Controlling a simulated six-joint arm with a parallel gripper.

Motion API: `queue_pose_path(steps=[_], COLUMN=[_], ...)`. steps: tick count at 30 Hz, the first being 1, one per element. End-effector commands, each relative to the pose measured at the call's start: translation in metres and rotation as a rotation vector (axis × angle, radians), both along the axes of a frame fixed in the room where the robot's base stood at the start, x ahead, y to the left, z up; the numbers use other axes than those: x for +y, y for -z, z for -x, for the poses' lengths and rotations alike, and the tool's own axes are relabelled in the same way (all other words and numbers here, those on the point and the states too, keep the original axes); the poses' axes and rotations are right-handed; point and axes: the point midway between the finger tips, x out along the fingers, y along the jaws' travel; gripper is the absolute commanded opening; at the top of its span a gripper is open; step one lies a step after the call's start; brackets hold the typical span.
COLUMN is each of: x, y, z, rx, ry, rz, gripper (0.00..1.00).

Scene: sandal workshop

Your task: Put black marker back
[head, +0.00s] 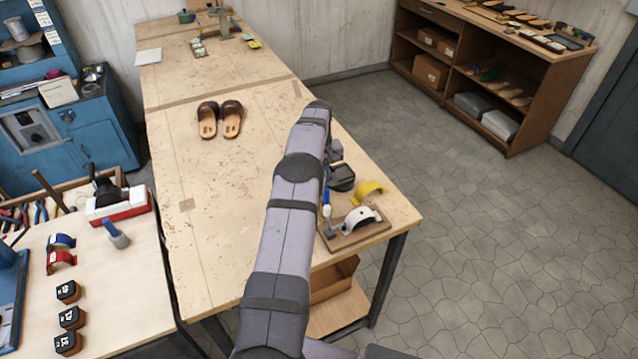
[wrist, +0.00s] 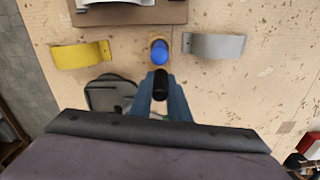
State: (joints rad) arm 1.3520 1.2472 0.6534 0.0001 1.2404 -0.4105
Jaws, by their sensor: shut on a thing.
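In the wrist view my gripper (wrist: 160,100) is shut on a black marker (wrist: 161,82), seen end-on between its blue fingers. A blue-capped marker (wrist: 158,54) stands just ahead of it, in front of a small tan piece (wrist: 158,39) that may be part of a holder. The blue one also shows in the head view (head: 327,205), right of my arm. My arm hides the gripper and black marker in the head view. How high the black marker is above the table I cannot tell.
A yellow curved piece (wrist: 80,55) and a grey one (wrist: 214,46) lie either side of the blue marker. A dark object (wrist: 108,95) sits left of my gripper. A brown board (wrist: 132,14) bears a white piece. The table (head: 220,180) is clear left of my arm; sandals (head: 221,120) stand farther back.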

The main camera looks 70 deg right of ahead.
Motion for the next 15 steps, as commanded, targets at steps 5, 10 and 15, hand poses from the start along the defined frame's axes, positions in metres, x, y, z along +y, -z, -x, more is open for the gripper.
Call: queue_pose_path(steps=[5,10,15], x=[-0.0001,-0.0001,-0.0001], y=[0.0017,0.0016,-0.0007], z=[-0.0001,-0.0001,0.0], rx=[0.0,0.0,0.0], ry=[0.0,0.0,0.0], rz=[0.0,0.0,0.0], gripper=[0.34,0.34,0.34])
